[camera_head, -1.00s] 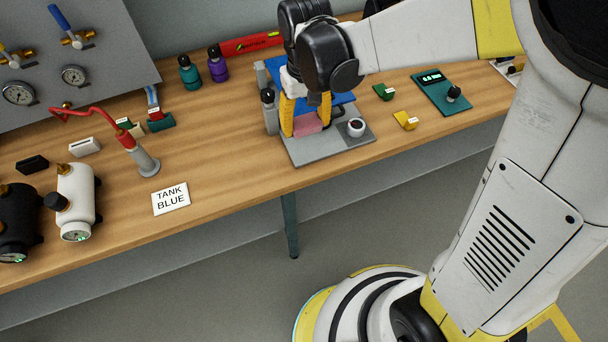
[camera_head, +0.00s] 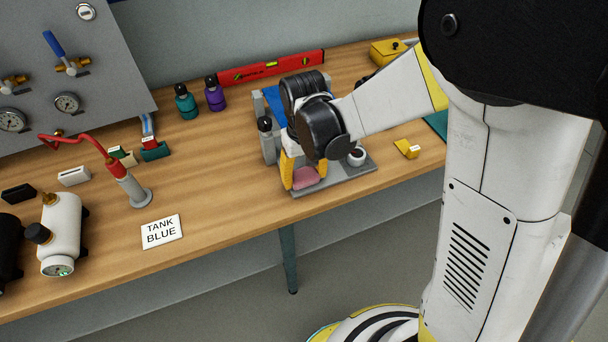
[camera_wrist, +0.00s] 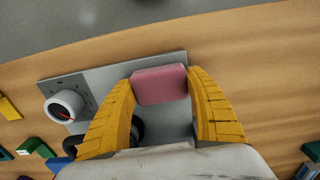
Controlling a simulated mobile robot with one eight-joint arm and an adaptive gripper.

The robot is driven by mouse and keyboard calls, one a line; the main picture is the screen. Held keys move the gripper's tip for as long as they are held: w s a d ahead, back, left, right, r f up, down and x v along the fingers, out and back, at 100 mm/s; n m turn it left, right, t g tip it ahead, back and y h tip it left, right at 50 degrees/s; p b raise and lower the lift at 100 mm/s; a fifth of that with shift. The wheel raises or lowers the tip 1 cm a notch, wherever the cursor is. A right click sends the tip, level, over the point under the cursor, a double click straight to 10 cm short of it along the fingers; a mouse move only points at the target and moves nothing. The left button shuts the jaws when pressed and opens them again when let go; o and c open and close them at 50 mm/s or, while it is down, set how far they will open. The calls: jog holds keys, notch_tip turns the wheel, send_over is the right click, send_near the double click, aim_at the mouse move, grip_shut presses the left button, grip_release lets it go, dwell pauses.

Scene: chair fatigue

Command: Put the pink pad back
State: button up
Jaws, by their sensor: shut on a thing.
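My gripper (camera_head: 304,178) has its yellow fingers shut on the pink pad (camera_head: 306,176). In the wrist view the pad (camera_wrist: 160,84) sits between the two fingertips of my gripper (camera_wrist: 161,86), one finger on each side. The pad is over or at the grey base plate (camera_head: 345,176) of a small bench device. The same plate shows in the wrist view (camera_wrist: 105,75), with a white dial with a red mark (camera_wrist: 63,106) on it. I cannot tell whether the pad touches the plate. My wrist hides much of the device's middle.
Yellow (camera_head: 407,148) and teal blocks lie around the device. Purple (camera_head: 215,94) and teal (camera_head: 186,102) bottles and a red level (camera_head: 270,68) stand behind it. A "TANK BLUE" card (camera_head: 162,232) lies left, with clear wood between. The table's front edge is close.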

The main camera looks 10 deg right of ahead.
aim_at(304, 173)
jog(key=o, duration=1.1)
notch_tip(304, 173, up, 12)
jog(key=p, duration=0.5)
jog(key=s+d+r+m+t, duration=0.1)
jog(key=s+d+r+t, duration=0.2)
jog(key=s+d+r, duration=0.1)
jog(key=s+d+r+m+t, duration=0.2)
jog(key=s+d+r+t, duration=0.2)
jog(key=d, duration=0.5)
jog(key=s+r, duration=0.1)
jog(key=s, duration=0.1)
jog(key=shift+s+d+b, duration=0.25)
jog(key=shift+s+b, duration=0.05)
jog(key=shift+s, duration=0.1)
